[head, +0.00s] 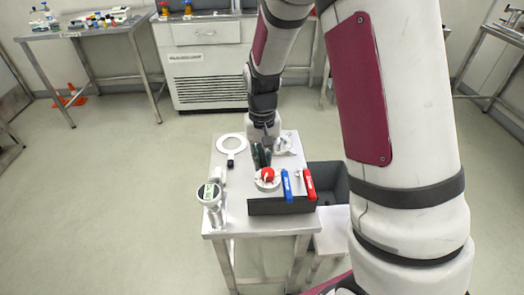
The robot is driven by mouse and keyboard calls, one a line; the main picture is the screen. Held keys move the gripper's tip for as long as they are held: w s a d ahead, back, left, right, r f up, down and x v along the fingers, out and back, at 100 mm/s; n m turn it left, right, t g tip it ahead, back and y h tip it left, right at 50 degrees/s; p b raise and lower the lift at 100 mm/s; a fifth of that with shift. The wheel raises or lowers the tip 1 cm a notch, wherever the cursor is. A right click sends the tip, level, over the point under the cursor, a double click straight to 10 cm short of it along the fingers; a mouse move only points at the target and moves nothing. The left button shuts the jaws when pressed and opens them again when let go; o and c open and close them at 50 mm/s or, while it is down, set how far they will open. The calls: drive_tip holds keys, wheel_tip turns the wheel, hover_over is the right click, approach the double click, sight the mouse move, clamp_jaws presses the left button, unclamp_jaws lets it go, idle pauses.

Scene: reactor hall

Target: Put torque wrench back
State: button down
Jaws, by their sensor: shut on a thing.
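My gripper (261,156) is low over the small steel table, its dark fingers pointing down just behind a round red-topped piece with a pale base (267,178). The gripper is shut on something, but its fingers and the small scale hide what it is. I cannot tell whether it touches the red-topped piece. A blue-handled tool (286,185) and a red-handled tool (308,184) stand side by side at a dark grey holder (282,206) on the table's front edge. I cannot make out for sure which thing is the torque wrench.
The steel table (237,207) also bears a white ring with a dark handle (231,147), a silver device with a round display (210,194), and a pale metal piece (285,144) by the gripper. A dark bin (327,174) stands right of it. Floor is free at left.

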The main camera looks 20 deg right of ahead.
drive_tip(key=shift+f+b, duration=2.05)
drive_tip(key=shift+f, duration=1.7)
drive_tip(key=c, duration=1.4)
unclamp_jaws()
drive_tip(key=shift+r+p, duration=1.95)
drive_tip(key=shift+r, duration=1.05)
